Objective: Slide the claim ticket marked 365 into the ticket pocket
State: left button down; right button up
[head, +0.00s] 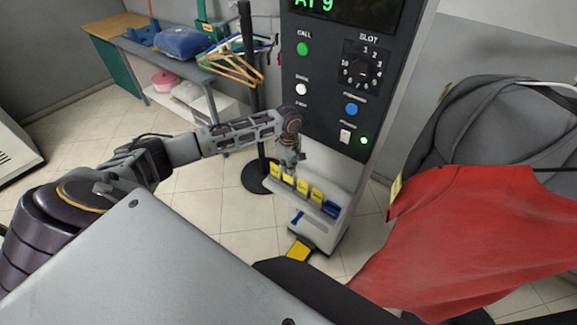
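Several yellow tickets (302,187) stand in a row on the ledge of the white and dark machine. Their markings are too small to read, so I cannot tell which is 365. A small blue holder (331,208) sits at the right end of the row; I cannot tell whether it is the ticket pocket. My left gripper (291,165) points down at the left part of the row, close to the yellow tickets. Its fingers are small and partly merge with the tickets, so I cannot tell whether it touches or holds one. My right gripper does not show.
The control panel (325,100) with buttons and a dial rises behind the ledge. A yellow pad (299,250) lies low at the machine's foot. A red garment (470,235) and grey garment (495,125) hang at right. A table (185,62) stands at back left.

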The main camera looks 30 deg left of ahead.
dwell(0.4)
pick_arm(q)
jog(key=c, duration=1.6)
grip_release()
jog(key=shift+o, duration=0.2)
notch_tip(320, 180, up, 12)
jog(key=shift+f, duration=0.1)
